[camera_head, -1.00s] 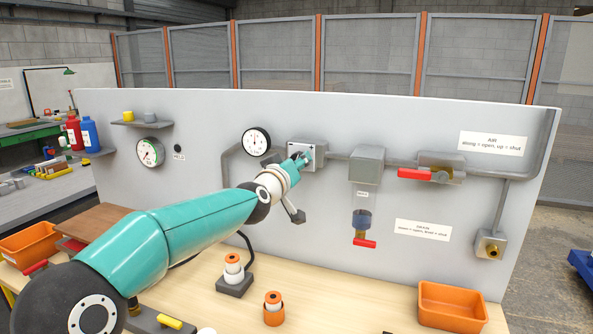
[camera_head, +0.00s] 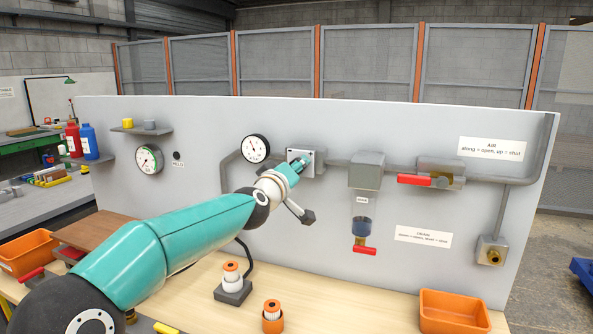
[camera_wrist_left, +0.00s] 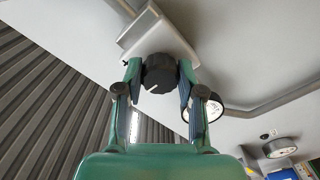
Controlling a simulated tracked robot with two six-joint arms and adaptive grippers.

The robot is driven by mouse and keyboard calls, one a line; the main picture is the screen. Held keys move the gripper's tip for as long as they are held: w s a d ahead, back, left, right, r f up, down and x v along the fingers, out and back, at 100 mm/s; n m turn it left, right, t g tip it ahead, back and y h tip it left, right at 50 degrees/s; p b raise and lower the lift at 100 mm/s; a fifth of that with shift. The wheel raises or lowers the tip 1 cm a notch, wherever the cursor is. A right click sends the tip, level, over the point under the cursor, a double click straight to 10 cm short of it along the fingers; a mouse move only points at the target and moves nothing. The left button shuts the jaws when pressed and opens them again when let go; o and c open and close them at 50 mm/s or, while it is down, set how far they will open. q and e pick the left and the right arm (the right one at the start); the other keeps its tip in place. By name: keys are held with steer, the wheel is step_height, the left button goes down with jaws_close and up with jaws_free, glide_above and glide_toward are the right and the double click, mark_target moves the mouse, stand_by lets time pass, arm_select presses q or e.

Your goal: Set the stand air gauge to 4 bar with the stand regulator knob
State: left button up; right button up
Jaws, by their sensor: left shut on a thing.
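The stand air gauge (camera_head: 256,149) is a white dial with a black rim, left of the regulator. Its dark needle leans up and to the left; its numbers are too small to read. The regulator is a grey block (camera_head: 319,157) on the pipe. Its black knob (camera_wrist_left: 160,74) shows in the left wrist view with a white mark pointing to the lower left. My left gripper (camera_head: 301,162) is shut on the knob, one finger on each side; the wrist view shows both fingers (camera_wrist_left: 159,78). The gauge (camera_wrist_left: 207,108) is partly hidden there behind a finger. My right gripper is out of view.
A second gauge (camera_head: 149,159) hangs further left on the panel (camera_head: 210,115). A filter bowl (camera_head: 362,212) and a red-handled valve (camera_head: 414,180) are to the right.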

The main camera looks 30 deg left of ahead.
arm_select(q)
steer(key=o, duration=1.1)
steer(key=shift+a, duration=0.1)
steer(key=shift+o, duration=0.2)
steer(key=v, duration=1.2)
steer(key=shift+f, duration=0.2)
